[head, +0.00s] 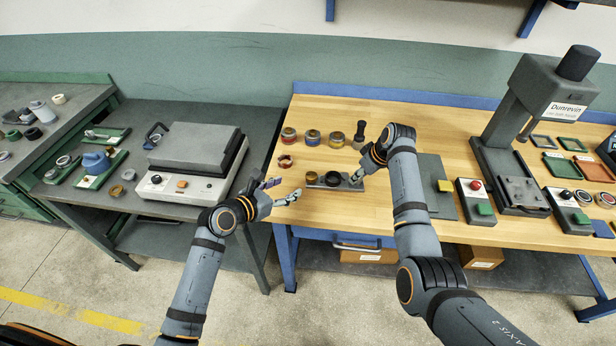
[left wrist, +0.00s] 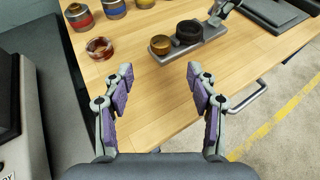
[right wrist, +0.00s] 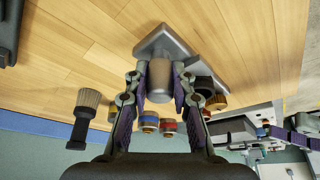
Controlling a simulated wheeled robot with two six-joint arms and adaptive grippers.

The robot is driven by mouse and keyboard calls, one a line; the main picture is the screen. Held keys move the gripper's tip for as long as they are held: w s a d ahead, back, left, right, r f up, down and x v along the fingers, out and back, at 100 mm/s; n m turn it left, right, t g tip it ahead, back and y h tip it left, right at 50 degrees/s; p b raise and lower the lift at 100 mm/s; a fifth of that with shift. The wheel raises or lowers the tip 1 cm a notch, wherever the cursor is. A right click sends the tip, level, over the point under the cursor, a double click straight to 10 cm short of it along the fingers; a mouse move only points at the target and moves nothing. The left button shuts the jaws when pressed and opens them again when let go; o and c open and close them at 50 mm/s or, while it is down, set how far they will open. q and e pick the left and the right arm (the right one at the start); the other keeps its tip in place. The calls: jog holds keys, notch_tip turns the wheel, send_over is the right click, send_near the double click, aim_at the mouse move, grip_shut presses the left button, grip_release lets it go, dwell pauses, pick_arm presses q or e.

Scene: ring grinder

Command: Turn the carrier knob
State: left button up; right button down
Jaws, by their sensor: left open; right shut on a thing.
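The carrier, a small grey metal plate (head: 319,186), lies on the wooden bench and bears a brass round piece (left wrist: 160,45) and a black ring-shaped piece (left wrist: 189,32). A grey cylindrical knob (right wrist: 160,80) stands at its other end. My right gripper (head: 357,179) is shut on this knob, with a finger on either side of it in the right wrist view. My left gripper (head: 284,188) is open and empty over the bench's front left part, apart from the carrier and to its left in the head view.
A reddish-brown ring (head: 285,161) lies behind my left gripper. Several banded jars and a brush (head: 359,135) stand farther back. Bare wood lies in front of the carrier.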

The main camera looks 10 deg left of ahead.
aim_at(311, 176)
pick_arm(q)
jog(key=x, duration=1.1)
jog(key=shift+w+d+f, duration=0.1)
jog(key=shift+w, duration=0.15)
jog(key=c, duration=1.2)
